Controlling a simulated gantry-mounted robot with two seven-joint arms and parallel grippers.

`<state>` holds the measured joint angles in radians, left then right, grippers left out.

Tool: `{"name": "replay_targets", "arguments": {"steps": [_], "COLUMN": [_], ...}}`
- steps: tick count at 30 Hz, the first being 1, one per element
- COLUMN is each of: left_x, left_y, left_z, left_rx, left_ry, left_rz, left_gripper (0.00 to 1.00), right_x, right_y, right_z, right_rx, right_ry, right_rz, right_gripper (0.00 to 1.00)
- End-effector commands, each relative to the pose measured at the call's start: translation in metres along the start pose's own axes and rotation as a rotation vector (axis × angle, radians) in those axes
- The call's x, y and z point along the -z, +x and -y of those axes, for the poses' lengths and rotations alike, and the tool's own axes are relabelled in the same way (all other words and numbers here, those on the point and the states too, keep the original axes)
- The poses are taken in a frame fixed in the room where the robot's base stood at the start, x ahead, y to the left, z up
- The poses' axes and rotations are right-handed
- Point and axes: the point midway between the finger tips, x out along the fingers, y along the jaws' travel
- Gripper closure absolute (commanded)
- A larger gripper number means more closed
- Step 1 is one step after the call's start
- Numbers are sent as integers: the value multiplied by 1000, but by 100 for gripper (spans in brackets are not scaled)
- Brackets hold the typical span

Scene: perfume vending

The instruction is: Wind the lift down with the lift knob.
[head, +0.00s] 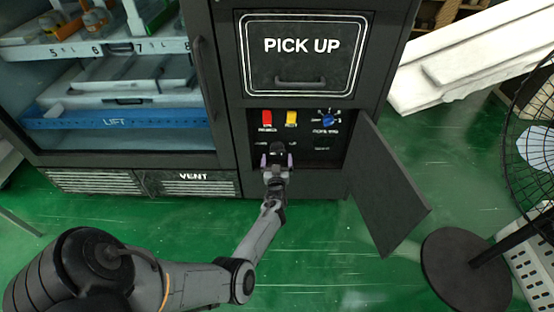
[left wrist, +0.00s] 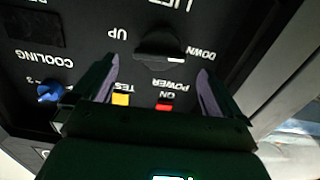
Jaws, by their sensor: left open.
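The black lift knob (left wrist: 160,45) sits on the dark control panel between the UP and DOWN labels, upside down in the left wrist view. A pale mark shows on its lower edge. My left gripper (left wrist: 158,70) is open, one finger on each side of the knob's line. I cannot tell whether the fingertips touch it. In the head view my left gripper (head: 277,161) is at the lower part of the open panel, largely covering the knob. The blue lift (head: 60,121), labelled LIFT, lies low behind the glass at left. My right gripper is out of view.
Above the gripper are a red switch (head: 266,118), a yellow switch (head: 291,118) and a blue cooling knob (head: 328,118). The panel door (head: 388,190) hangs open at right. A fan (head: 466,270) stands further right. The green floor in front is clear.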

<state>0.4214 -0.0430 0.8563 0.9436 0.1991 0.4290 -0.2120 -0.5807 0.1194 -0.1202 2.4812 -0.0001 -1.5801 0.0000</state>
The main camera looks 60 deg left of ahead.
Motion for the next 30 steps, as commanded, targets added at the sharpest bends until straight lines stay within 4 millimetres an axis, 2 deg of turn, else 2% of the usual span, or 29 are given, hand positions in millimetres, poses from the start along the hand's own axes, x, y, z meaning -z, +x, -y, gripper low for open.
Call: {"name": "replay_targets", "arguments": {"steps": [1,8,20,30], "left_x": [-3,-1,0,0], "left_y": [8,28,32,32], "left_z": [0,0,0,0], "left_rx": [0,0,0,0], "left_ry": [-1,1,0,1], "left_rz": [-3,-1,0,0], "left_gripper": [0,0,2,54], "right_x": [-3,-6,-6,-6], "right_y": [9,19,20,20], "right_z": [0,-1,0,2], "right_rx": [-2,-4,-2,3], "right_ry": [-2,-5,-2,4], "right_rz": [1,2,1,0], "right_gripper": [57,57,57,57]}}
